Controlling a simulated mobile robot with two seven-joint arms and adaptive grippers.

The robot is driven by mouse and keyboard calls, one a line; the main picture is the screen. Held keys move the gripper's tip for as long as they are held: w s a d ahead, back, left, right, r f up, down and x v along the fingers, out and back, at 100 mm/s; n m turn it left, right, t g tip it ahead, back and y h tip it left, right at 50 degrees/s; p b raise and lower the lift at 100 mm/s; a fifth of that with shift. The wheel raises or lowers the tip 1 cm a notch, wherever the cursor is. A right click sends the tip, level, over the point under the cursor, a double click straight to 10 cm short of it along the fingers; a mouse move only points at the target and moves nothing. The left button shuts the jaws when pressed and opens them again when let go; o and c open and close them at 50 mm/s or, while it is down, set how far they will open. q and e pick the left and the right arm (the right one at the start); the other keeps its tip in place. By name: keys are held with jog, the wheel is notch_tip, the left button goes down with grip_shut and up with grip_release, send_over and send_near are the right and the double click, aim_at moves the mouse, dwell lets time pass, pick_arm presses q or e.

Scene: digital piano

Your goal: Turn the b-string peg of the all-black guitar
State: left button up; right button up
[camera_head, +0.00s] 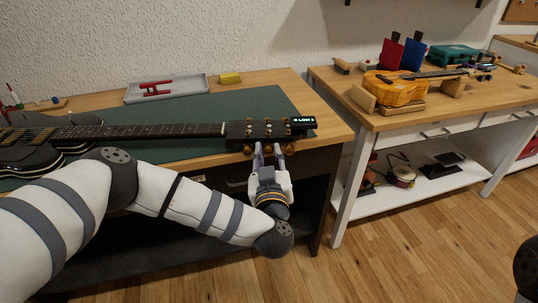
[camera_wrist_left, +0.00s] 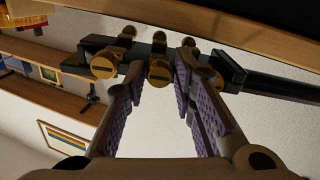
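The all-black guitar (camera_head: 45,142) lies on the green mat of the left bench, its headstock (camera_head: 262,129) pointing right. A clip-on tuner (camera_head: 303,122) with a lit display sits at the headstock's end; its text reads roughly "B LOW". My left gripper (camera_head: 267,148) is at the headstock's near edge. In the left wrist view my left gripper (camera_wrist_left: 160,80) is open, its purple-padded fingers on either side of a middle brass peg (camera_wrist_left: 160,70), with gaps visible. Another brass peg (camera_wrist_left: 104,66) is outside the fingers. Which peg is the b-string's cannot be told. My right gripper is out of view.
A grey tray (camera_head: 190,90) with a red tool and a yellow block (camera_head: 230,78) lie behind the guitar on the bench. A second bench (camera_head: 440,112) to the right holds a yellow guitar body (camera_head: 395,90). The floor (camera_head: 400,240) in front is clear.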

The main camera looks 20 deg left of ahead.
pick_arm(q)
grip_shut()
jog(key=shift+r, duration=0.1)
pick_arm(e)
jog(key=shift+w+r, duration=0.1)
pick_arm(q)
jog(key=shift+r+n+p, duration=0.1)
jog(key=shift+n+p, duration=0.25)
jog(key=shift+n, duration=1.05)
jog(key=n, duration=0.4)
jog(key=shift+f+p, duration=0.2)
jog(key=shift+p, duration=0.15)
jog(key=shift+n, duration=2.4)
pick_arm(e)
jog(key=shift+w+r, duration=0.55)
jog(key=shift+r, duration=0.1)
